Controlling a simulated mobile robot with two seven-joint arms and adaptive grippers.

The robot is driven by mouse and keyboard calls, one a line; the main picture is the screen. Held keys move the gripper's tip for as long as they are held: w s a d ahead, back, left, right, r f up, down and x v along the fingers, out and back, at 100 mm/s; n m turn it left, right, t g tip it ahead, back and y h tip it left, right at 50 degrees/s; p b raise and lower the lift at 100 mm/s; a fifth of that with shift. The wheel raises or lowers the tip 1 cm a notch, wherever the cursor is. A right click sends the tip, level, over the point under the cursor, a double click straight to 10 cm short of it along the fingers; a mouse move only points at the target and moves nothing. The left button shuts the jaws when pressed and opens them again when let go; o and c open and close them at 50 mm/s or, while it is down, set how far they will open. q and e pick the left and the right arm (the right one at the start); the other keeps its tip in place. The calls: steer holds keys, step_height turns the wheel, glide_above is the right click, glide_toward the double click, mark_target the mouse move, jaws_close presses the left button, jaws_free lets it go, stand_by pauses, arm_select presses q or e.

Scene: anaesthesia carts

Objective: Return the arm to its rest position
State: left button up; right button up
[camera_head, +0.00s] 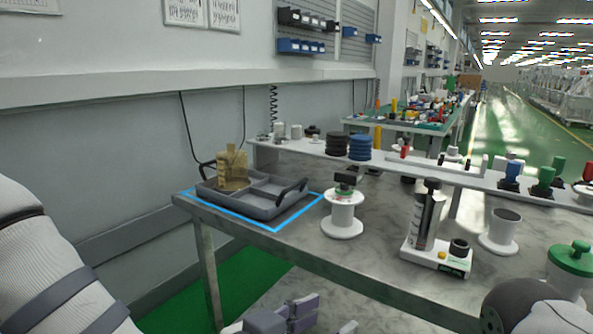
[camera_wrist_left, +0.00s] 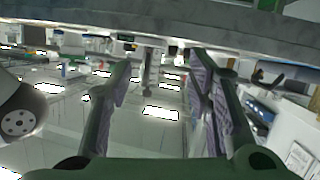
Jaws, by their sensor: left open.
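My left gripper (camera_head: 297,312) shows at the bottom edge of the head view, in front of the table's front edge and lower in the picture than the tabletop. Its fingers are grey with purplish pads. In the left wrist view the left gripper (camera_wrist_left: 157,82) is open, with its two fingers well apart and nothing between them. My white left arm fills the lower left of the head view. The right gripper does not show.
A grey metal table (camera_head: 375,262) runs across the view. It carries a grey divided tray (camera_head: 262,207) holding a tan bottle-like item (camera_head: 232,168), a white spool-shaped stand (camera_head: 343,217), a white base (camera_head: 436,258) with a dark cylinder, and a green-lidded container (camera_head: 570,260).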

arm_select(q)
steer(key=s+a+f+n+g+y, duration=0.1)
steer(key=s+a+f+g+y, duration=0.2)
steer(key=f, duration=0.4)
steer(key=s+a+f+n+g, duration=0.1)
steer(key=s+a+f, duration=0.1)
steer(key=s+f, duration=0.3)
steer(key=s+a+f+n+g+y, duration=0.2)
steer(key=s+a+f, duration=0.1)
steer(key=f, duration=0.5)
steer(key=s+a+f+n+g+y, duration=0.1)
steer(key=s+a+f+g+y, duration=0.1)
steer(key=s+a, duration=0.6)
steer(key=s+a+f+n+g+y+p, duration=0.1)
steer(key=s+a+f, duration=0.5)
steer(key=s, duration=0.7)
steer(key=a+n+g+y, duration=0.1)
steer(key=a+g+y, duration=0.1)
steer(key=g, duration=0.1)
steer(key=shift+s+a+g, duration=0.35)
steer(key=shift+g, duration=0.05)
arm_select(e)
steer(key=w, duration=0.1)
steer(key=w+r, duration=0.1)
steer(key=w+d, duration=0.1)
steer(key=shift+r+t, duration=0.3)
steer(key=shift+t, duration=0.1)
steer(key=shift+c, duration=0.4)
